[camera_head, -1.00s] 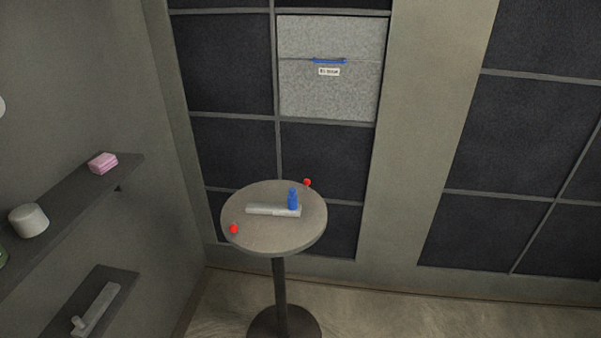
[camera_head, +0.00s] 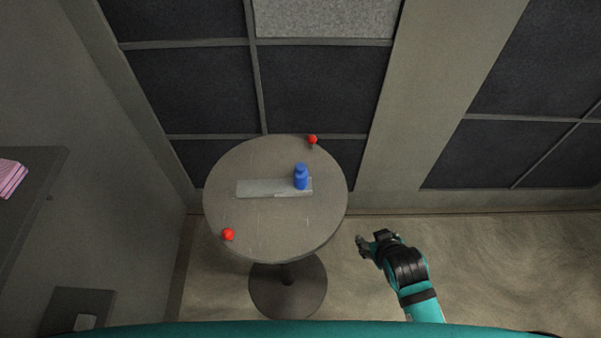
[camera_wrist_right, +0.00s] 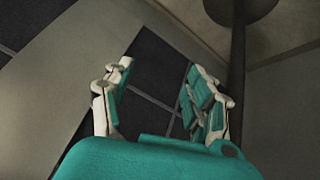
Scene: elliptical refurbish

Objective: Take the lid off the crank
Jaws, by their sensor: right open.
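A flat grey bar (camera_head: 255,188) lies on the round table (camera_head: 250,228). A blue upright piece (camera_head: 300,178) with a narrower top stands at the bar's right end; it may be the crank's lid, but I cannot tell. A red knob (camera_head: 312,140) is at the table's far edge and another red knob (camera_head: 228,234) is near its front left edge. My right gripper (camera_head: 368,243) is open and empty, to the right of the table and apart from it. Its spread fingers also show in the right wrist view (camera_wrist_right: 160,100). My left gripper is not in view.
The table stands on a post with a round base (camera_head: 288,290). A shelf (camera_head: 30,180) with a pink striped item (camera_head: 10,178) and a lower shelf (camera_head: 75,308) are at the left. Floor to the table's right is clear. Dark panels stand behind.

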